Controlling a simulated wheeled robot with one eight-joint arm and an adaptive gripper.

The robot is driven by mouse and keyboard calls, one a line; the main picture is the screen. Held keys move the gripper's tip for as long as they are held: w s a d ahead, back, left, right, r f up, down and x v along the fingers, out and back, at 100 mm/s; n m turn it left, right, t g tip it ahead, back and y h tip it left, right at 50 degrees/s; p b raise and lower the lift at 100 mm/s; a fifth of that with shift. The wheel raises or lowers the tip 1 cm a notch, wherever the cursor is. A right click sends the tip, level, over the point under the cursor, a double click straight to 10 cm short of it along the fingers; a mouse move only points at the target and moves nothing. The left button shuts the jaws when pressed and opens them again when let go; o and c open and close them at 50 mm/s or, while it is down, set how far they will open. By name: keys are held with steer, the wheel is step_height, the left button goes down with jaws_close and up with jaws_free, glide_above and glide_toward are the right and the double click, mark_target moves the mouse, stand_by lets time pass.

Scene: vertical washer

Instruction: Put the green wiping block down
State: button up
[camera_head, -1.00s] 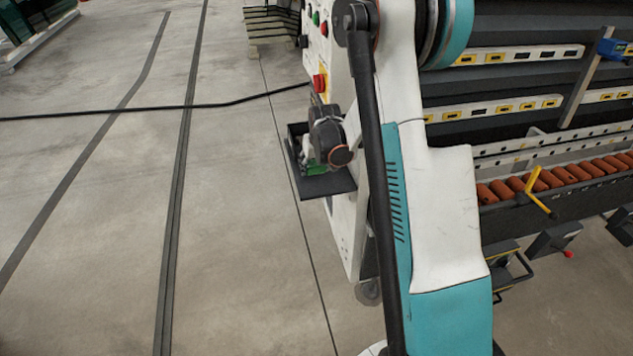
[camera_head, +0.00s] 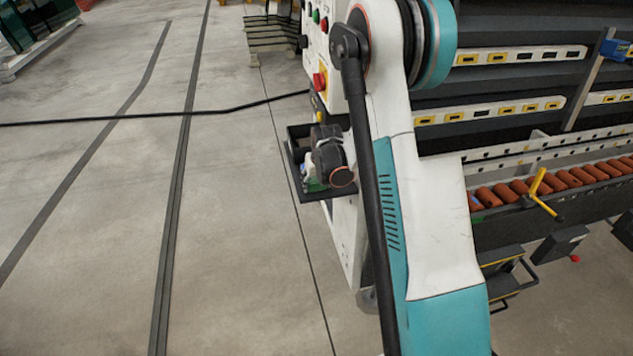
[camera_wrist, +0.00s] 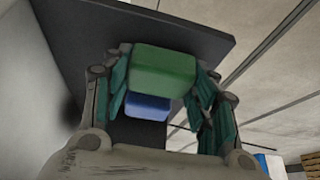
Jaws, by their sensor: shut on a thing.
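My gripper (camera_wrist: 162,92) is shut on the green wiping block (camera_wrist: 163,72), which sits between its two fingers in the wrist view. A dark shelf (camera_wrist: 205,38) lies just beyond the block; I cannot tell whether the block touches it. In the head view my gripper (camera_head: 312,182) is at the front part of the dark tray-like shelf (camera_head: 296,132) on the machine's side. Only a sliver of green shows there, the rest hidden by my wrist. A blue block (camera_wrist: 147,106) shows beneath the green one in the wrist view.
The white control panel (camera_head: 317,45) with red and green buttons rises above the shelf. A black cable (camera_head: 235,108) runs across the floor to the machine. Orange rollers (camera_head: 550,181) line the machine at right.

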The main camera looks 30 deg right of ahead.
steer(key=shift+f, duration=0.25)
steer(key=o, duration=1)
steer(key=shift+o, duration=0.2)
steer(key=shift+r, duration=0.15)
steer(key=p+v, duration=0.6)
steer(key=v, duration=0.7)
steer(key=shift+a+r, duration=0.3)
steer(key=shift+s, duration=0.1)
